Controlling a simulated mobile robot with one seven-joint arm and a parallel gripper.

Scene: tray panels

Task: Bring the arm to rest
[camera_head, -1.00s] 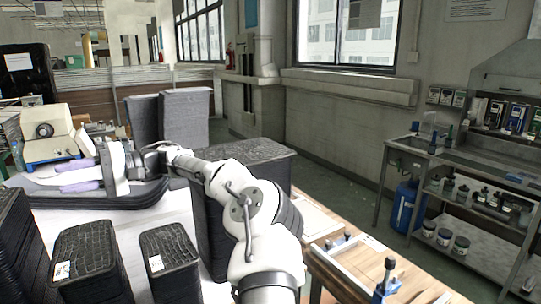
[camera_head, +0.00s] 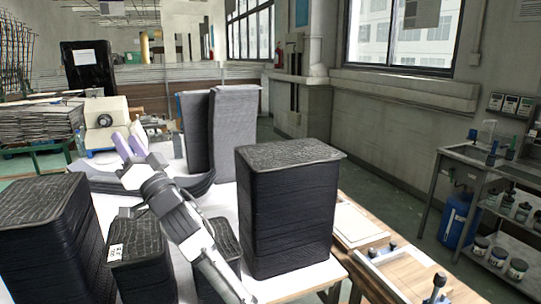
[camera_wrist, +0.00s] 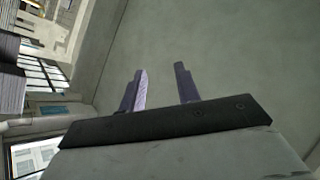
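My gripper (camera_head: 130,142) is at left of centre in the head view, raised above the white table (camera_head: 275,290), its two purple fingers pointing up and to the left. In the wrist view my gripper (camera_wrist: 160,86) shows its two fingers apart with nothing between them. My arm slants from the bottom of the head view up to the gripper, hiding parts of the stacks behind it.
A tall black panel stack (camera_head: 290,215) stands right of my arm. Lower black stacks stand at left (camera_head: 45,235) and just below the arm (camera_head: 140,265). Grey upright stacks (camera_head: 235,130) stand behind. A wooden frame (camera_head: 400,275) lies at right.

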